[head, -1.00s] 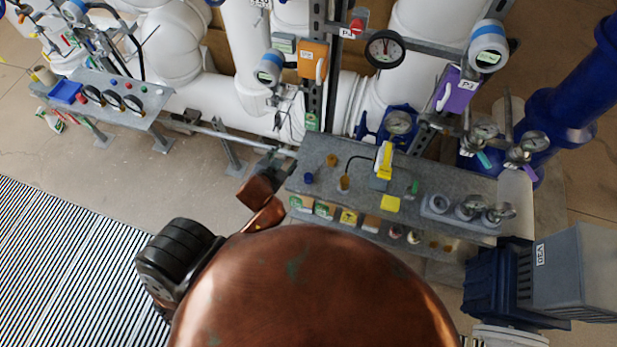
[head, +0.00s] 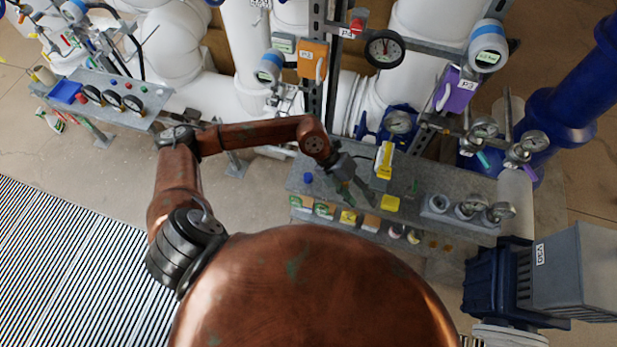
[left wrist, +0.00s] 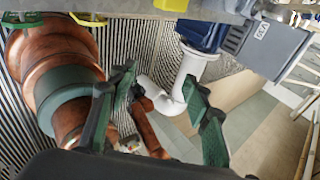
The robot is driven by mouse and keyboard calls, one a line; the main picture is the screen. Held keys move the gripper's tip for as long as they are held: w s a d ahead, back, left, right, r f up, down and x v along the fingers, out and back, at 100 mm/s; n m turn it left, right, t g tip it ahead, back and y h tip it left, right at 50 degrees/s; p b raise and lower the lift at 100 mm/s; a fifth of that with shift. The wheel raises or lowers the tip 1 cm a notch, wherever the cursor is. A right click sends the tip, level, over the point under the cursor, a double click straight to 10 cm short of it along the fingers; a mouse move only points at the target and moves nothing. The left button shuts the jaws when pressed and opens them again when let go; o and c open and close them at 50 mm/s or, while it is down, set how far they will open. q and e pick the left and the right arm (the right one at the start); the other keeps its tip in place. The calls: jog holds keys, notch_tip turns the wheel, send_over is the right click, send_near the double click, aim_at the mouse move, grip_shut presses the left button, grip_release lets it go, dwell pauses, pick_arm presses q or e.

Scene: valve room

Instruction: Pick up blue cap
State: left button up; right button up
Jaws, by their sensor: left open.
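The blue cap (head: 308,178) is a small dark blue piece on the grey bench top (head: 420,185), near its left end. My left gripper (head: 358,196) hangs over the bench to the right of the blue cap, apart from it, with its fingers spread and nothing seen between them. In the left wrist view the green-and-black fingers of my left gripper (left wrist: 162,98) are spread, and the blue cap does not show there. My right gripper is not in view.
A yellow device (head: 384,160) stands just right of my left gripper, with a yellow block (head: 389,203) in front. Gauges (head: 472,205) stand at the bench's right end. Small boxes (head: 325,210) line a shelf below the front edge.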

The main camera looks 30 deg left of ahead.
pick_arm(q)
jog(key=w+a+f+y, duration=0.2)
jog(key=a+f+y, duration=0.1)
jog(key=a, duration=0.5)
jog(key=n+y, duration=0.1)
jog(key=y, duration=0.4)
send_over(308, 176)
jog(key=d, duration=0.2)
jog(key=shift+s+a+f, duration=0.15)
jog(key=shift+a+f, duration=0.1)
jog(key=shift+f, duration=0.3)
jog(key=shift+a+f, duration=0.25)
jog(key=shift+f, duration=0.3)
jog(key=shift+a+f, duration=0.2)
jog(key=shift+f, duration=0.35)
jog(key=shift+a+f+p, duration=0.15)
jog(key=shift+f+p, duration=0.2)
jog(key=shift+f, duration=1.05)
jog(key=shift+a+f+p, duration=0.1)
jog(key=shift+f+p, duration=0.25)
jog(key=shift+f, duration=1)
jog(key=shift+c, duration=0.5)
jog(key=c, duration=0.8)
